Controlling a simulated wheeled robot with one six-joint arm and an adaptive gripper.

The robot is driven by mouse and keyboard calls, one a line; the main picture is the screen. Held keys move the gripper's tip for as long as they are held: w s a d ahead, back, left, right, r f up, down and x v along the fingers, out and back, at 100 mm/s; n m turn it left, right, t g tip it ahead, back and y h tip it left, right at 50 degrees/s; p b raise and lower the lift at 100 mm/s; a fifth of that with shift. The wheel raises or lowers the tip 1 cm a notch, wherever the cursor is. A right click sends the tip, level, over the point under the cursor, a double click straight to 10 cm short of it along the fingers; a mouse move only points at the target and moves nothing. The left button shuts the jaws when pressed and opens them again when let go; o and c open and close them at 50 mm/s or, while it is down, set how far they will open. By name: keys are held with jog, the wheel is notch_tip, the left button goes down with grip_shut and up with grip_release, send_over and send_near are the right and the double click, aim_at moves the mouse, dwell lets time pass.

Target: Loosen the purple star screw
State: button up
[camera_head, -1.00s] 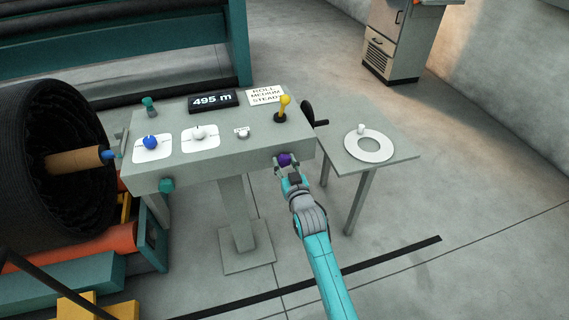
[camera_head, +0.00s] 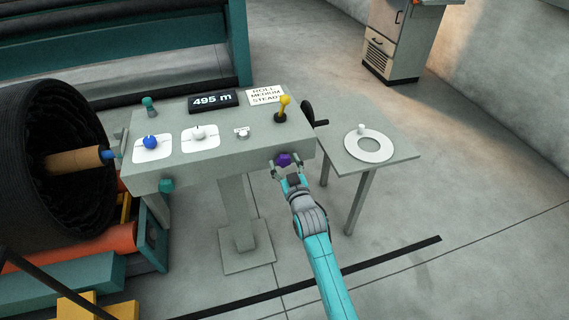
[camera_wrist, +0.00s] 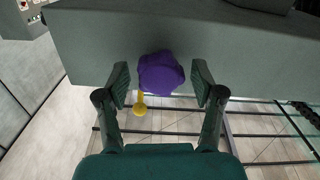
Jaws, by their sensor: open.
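The purple star screw (camera_head: 283,159) sits on the front face of the grey control console, near its right end. In the wrist view the purple star screw (camera_wrist: 160,73) is a lobed knob in the middle of the picture. My gripper (camera_head: 286,166) is in front of it. In the wrist view my gripper (camera_wrist: 161,84) is open, with one finger on each side of the screw and a visible gap on both sides.
The console (camera_head: 220,163) carries a blue knob (camera_head: 151,142), a white knob (camera_head: 198,133), a yellow lever (camera_head: 283,107) and a "495 m" display (camera_head: 213,100). A teal knob (camera_head: 166,186) is on its front left. A side table (camera_head: 398,148) with a white ring (camera_head: 369,147) stands right.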

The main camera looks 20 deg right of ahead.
aim_at(285, 163)
jog(key=shift+s, duration=2.4)
jog(key=o, duration=0.6)
jog(key=s+f+g, duration=0.1)
jog(key=s+f, duration=0.2)
jog(key=s, duration=1.3)
jog(key=s+f, duration=0.2)
jog(key=s, duration=1.5)
jog(key=s+r, duration=0.2)
jog(key=s, duration=0.4)
jog(key=s+r+m+g, duration=0.1)
jog(key=s+r, duration=0.1)
jog(key=s, duration=0.5)
jog(key=s+r+g, duration=0.1)
jog(key=s+r, duration=0.1)
jog(key=s, duration=0.4)
jog(key=shift+s+r+m, duration=0.3)
jog(key=shift+s, duration=0.1)
